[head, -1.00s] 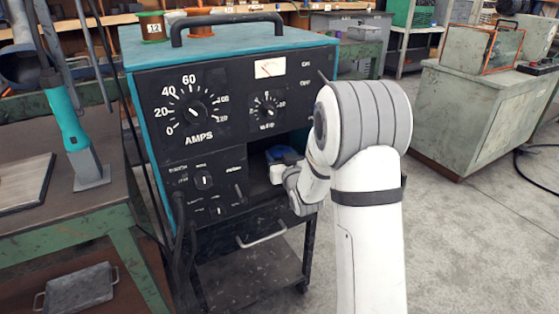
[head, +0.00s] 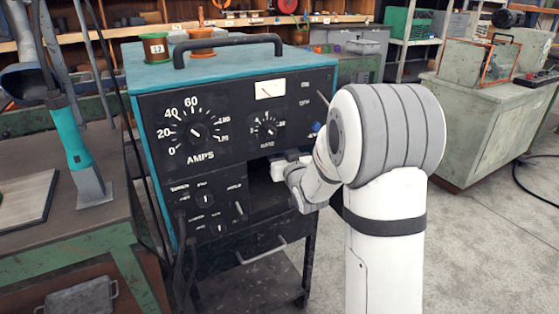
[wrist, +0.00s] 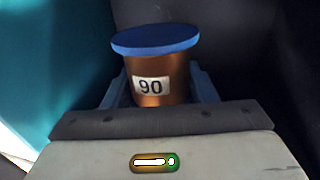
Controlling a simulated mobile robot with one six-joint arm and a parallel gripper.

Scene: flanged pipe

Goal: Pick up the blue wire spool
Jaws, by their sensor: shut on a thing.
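The blue wire spool (wrist: 155,62) has a blue flange, copper-coloured wire and a white label reading "90". It shows upright in the wrist view, between the two fingers of my gripper (wrist: 160,88). My gripper is shut on it. In the head view my wrist reaches into the dark open compartment at the front of the welding machine (head: 235,140). The spool and the fingertips cannot be made out there.
A green spool (head: 154,47) labelled 12 and an orange spool (head: 201,40) stand on top of the machine. The compartment's walls are close around my gripper. A workbench (head: 75,205) is at the left, and a grey cabinet (head: 480,110) at the right.

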